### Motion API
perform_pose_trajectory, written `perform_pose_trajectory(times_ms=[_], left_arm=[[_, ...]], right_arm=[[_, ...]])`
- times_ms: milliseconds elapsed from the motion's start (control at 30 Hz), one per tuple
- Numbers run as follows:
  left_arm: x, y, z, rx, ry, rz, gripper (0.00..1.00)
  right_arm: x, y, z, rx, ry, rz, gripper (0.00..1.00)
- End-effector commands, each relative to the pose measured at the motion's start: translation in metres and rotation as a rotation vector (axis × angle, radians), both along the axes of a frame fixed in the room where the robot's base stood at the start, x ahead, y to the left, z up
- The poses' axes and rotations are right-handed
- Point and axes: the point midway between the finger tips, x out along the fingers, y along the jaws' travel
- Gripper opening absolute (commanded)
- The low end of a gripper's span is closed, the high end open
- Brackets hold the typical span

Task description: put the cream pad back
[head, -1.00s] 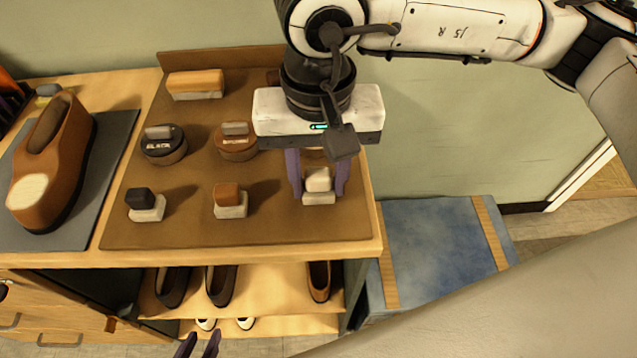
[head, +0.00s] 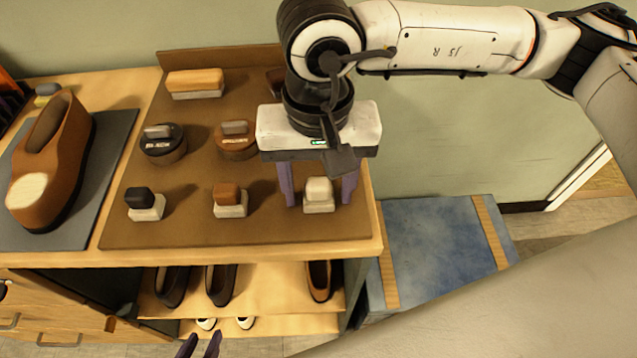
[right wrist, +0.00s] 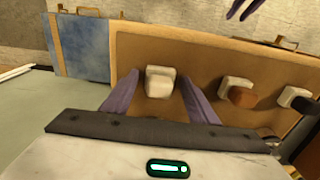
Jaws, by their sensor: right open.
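The cream pad (head: 319,188) sits upright on its pale block at the right end of the front row on the brown board (head: 270,228). It also shows in the right wrist view (right wrist: 160,81). My right gripper (head: 318,197) is open above it, with a purple finger on each side and visible gaps between fingers and pad. In the right wrist view my right gripper (right wrist: 160,100) holds nothing. My left gripper (head: 199,346) shows only as two dark purple fingertips, apart from each other, at the bottom edge of the head view.
A brown-topped pad (head: 228,194) and a black-topped pad (head: 142,198) share the front row. Two round tins, one a dark tin (head: 163,148), and a brush (head: 195,83) stand behind. A shoe (head: 52,165) is at left. A blue bench (head: 440,245) stands right.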

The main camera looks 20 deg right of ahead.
Motion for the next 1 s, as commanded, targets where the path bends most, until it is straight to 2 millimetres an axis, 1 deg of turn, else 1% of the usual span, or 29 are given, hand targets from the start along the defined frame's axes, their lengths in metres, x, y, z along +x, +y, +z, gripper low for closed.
perform_pose_trajectory(times_ms=[33, 67, 167, 400, 500, 600, 700, 800, 1000], left_arm=[[0.000, 0.000, 0.007, -0.001, -0.001, 0.001, 0.31], [0.000, 0.000, 0.004, -0.002, -0.002, 0.002, 0.31], [0.000, 0.000, 0.001, -0.002, -0.003, 0.002, 0.31], [0.000, 0.000, -0.004, 0.000, 0.001, 0.000, 0.31], [0.000, 0.000, -0.005, 0.000, 0.001, 0.000, 0.31], [0.000, 0.000, -0.005, 0.001, 0.001, -0.001, 0.31], [0.001, 0.000, -0.004, 0.000, -0.001, -0.001, 0.31], [0.002, -0.001, -0.003, 0.001, -0.004, -0.001, 0.31], [0.003, -0.001, -0.001, 0.000, -0.008, -0.001, 0.31]], right_arm=[[0.000, 0.000, 0.006, 0.000, 0.000, 0.000, 0.54], [0.000, 0.000, 0.007, 0.000, -0.002, 0.000, 0.54], [0.000, 0.001, 0.024, 0.001, -0.006, 0.001, 0.54], [-0.002, 0.002, 0.077, 0.002, -0.005, 0.000, 0.54], [-0.004, 0.002, 0.096, 0.001, -0.003, 0.002, 0.54], [-0.004, 0.002, 0.110, 0.000, -0.002, 0.001, 0.54], [-0.005, 0.002, 0.118, 0.001, -0.001, 0.002, 0.54], [-0.005, 0.002, 0.122, 0.000, -0.001, 0.001, 0.54], [-0.005, 0.002, 0.122, 0.000, 0.000, 0.001, 0.54]])
